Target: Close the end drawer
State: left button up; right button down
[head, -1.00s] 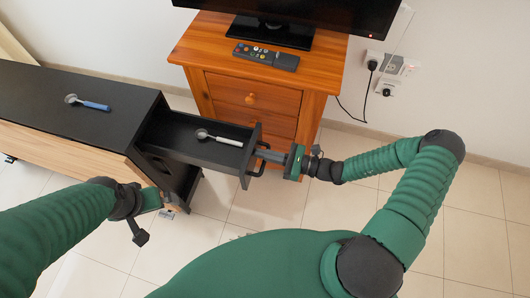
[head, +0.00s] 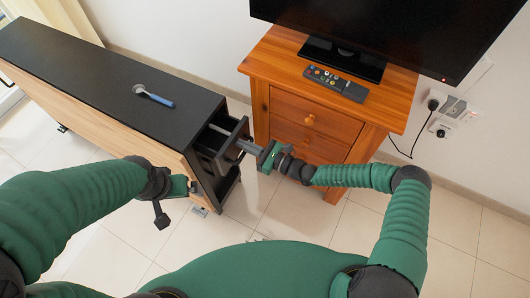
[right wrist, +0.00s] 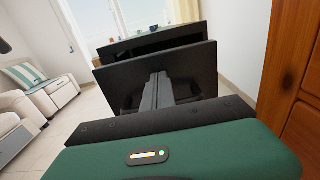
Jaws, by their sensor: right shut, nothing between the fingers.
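A small pale piece shows inside the gap; most of the inside is hidden. My right gripper (head: 243,147) is shut and empty, its fingertips at the drawer's outer front face. In the right wrist view the shut fingers (right wrist: 158,92) point at the dark drawer front (right wrist: 195,65); contact is hard to judge. My left gripper (head: 160,213) is beside the cabinet's wooden side, its jaws unclear.
A spoon with a blue handle (head: 153,96) lies on the cabinet top. A wooden chest (head: 310,115) with a television (head: 400,30) and a remote (head: 336,83) stands close behind my right gripper. Sockets and a cable are on the wall at right. Tiled floor is clear in front.

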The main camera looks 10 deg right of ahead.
jog(key=b+x, duration=0.3)
jog(key=x, duration=1.2)
jog(key=shift+a+f, duration=0.1)
jog(key=shift+a, duration=0.05)
jog(key=shift+w+a, duration=0.1)
jog(key=shift+r, duration=0.35)
jog(key=shift+r, duration=0.1)
